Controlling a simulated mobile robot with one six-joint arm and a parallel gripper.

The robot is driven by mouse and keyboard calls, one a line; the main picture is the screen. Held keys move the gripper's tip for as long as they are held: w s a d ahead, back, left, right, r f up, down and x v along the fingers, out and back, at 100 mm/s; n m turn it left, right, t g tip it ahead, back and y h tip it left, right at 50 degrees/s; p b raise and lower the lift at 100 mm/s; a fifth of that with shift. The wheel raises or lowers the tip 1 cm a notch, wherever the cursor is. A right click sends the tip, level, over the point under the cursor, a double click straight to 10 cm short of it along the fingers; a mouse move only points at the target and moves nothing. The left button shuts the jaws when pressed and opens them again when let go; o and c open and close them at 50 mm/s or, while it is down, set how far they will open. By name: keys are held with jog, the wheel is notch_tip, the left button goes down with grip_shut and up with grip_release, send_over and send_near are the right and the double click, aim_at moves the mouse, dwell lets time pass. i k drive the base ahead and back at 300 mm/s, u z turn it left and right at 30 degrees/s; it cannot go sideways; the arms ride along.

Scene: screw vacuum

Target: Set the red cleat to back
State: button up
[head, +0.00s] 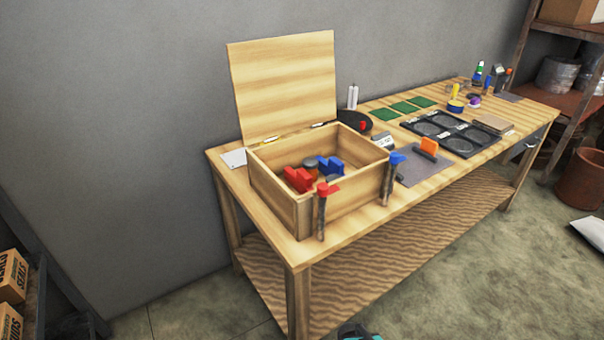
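An open wooden box (272,205) stands on the near left end of the workbench, its lid raised at the back. Red blocky pieces (297,179) lie inside it on the left, with blue pieces (330,166) to their right. A red-topped piece (326,190) on a dark upright stem is at the box's front, and a similar blue-topped piece (396,160) is at its right front corner. I cannot tell for sure which red part is the cleat, nor its setting. My gripper is not in view; only a small dark and teal part shows at the bottom edge.
The workbench (230,163) runs away to the right. A wall stands behind; shelving is at far right. Floor in front is mostly clear.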

aim_at(302, 181)
jog(key=u, duration=0.4)
jog(key=k, duration=1)
jog(key=u, duration=0.7)
jog(key=i, duration=1)
